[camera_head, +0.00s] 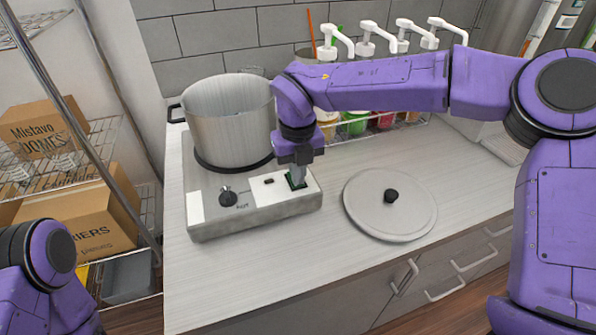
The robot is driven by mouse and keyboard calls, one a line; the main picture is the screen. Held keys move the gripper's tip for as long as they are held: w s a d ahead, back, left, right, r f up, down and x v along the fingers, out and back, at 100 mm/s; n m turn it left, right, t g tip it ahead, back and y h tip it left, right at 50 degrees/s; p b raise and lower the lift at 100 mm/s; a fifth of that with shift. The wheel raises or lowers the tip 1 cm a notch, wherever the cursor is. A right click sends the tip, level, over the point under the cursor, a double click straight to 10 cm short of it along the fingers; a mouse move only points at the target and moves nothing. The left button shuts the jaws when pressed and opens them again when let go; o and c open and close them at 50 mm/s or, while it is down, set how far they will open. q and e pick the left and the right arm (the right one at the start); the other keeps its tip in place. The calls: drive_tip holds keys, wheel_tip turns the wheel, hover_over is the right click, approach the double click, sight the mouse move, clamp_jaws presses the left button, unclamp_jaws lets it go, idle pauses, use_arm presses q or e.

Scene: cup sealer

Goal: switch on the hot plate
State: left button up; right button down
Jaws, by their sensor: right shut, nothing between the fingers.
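The hot plate (219,218) is a grey box on the counter at the left, with a black knob (228,197) on its front top. A steel pot (229,118) with a black handle stands on it. A white panel at its right carries a small black switch (269,181) and a green-edged part (294,181). My right gripper (297,182) points down at the green-edged part, shut and empty. It hides some of that part, and I cannot tell whether they touch. My left arm shows at the lower left, but its gripper is out of view.
A round lid (391,207) with a black knob lies on the counter (330,262) to the right. Several white pump dispensers (367,40) and coloured jars (355,124) stand at the back. Cardboard boxes (88,215) sit on a wire shelf at the left.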

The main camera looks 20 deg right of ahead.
drive_tip(key=shift+w+f+p, duration=0.1)
drive_tip(key=shift+w+p, duration=0.05)
drive_tip(key=shift+p, duration=0.2)
drive_tip(key=shift+w+f, duration=0.1)
drive_tip(key=shift+w, duration=0.3)
drive_tip(key=shift+r, duration=0.3)
drive_tip(key=r+p, duration=0.2)
drive_tip(key=r, duration=0.1)
drive_tip(key=r+p, duration=0.1)
drive_tip(key=p, duration=0.1)
drive_tip(key=shift+w+r, duration=0.3)
drive_tip(key=shift+s+r+b, duration=0.2)
drive_tip(key=shift+r+b, duration=0.55)
wheel_tip(320, 180, up, 8)
drive_tip(key=shift+s+b, duration=0.2)
drive_tip(key=shift+b, duration=0.2)
drive_tip(key=shift+f, duration=0.1)
